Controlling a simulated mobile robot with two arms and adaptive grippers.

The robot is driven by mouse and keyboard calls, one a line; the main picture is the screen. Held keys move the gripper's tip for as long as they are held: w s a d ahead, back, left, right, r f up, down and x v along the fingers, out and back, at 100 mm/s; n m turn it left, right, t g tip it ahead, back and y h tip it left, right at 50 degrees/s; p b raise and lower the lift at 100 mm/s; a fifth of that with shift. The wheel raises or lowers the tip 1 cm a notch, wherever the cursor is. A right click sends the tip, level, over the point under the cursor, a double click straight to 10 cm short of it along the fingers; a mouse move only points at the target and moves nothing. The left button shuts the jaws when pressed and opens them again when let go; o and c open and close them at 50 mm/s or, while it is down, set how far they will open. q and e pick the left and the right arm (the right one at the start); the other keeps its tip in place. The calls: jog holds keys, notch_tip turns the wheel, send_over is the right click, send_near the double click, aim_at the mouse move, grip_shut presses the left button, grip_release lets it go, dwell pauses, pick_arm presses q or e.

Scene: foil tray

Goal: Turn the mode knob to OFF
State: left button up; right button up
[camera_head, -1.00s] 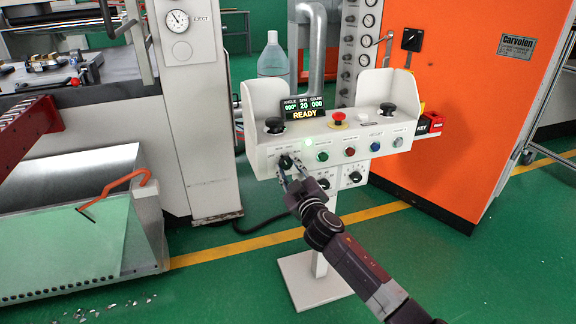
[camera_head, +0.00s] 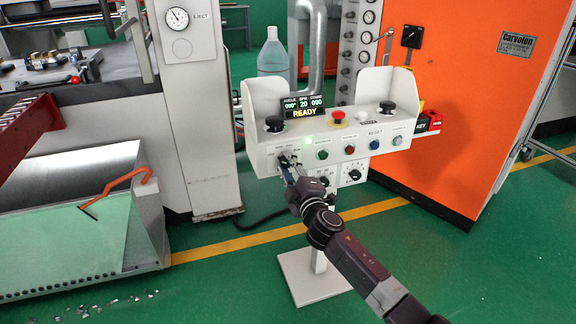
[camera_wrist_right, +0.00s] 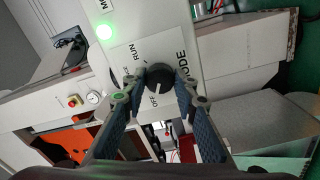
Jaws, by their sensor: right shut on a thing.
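The mode knob (camera_wrist_right: 158,76) is black and round, with a pale mark on its lower side in the right wrist view. It sits on a white plate (camera_wrist_right: 128,60) labelled MODE, with RUN above the knob and OFF just below it; the mark seems to point toward OFF. My right gripper (camera_wrist_right: 158,88) is shut on the knob, one finger on each side. In the head view, my right gripper (camera_head: 287,164) reaches the left end of the control panel's front (camera_head: 268,163) and largely hides the knob. My left gripper is not in view.
The panel's front carries a green button (camera_head: 322,154), a red button (camera_head: 349,150) and a blue button (camera_head: 375,145) to the right of the knob. A red emergency button (camera_head: 338,116) is on top. The display (camera_head: 303,107) reads READY. An orange cabinet (camera_head: 470,110) stands at right.

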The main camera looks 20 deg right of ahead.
dwell(0.4)
jog(key=o, duration=1.2)
jog(key=shift+c, duration=0.2)
jog(key=shift+s, duration=0.1)
jog(key=s, duration=1.1)
jog(key=shift+s+d+f, duration=0.15)
jog(key=shift+s+f, duration=0.05)
jog(key=shift+s, duration=0.2)
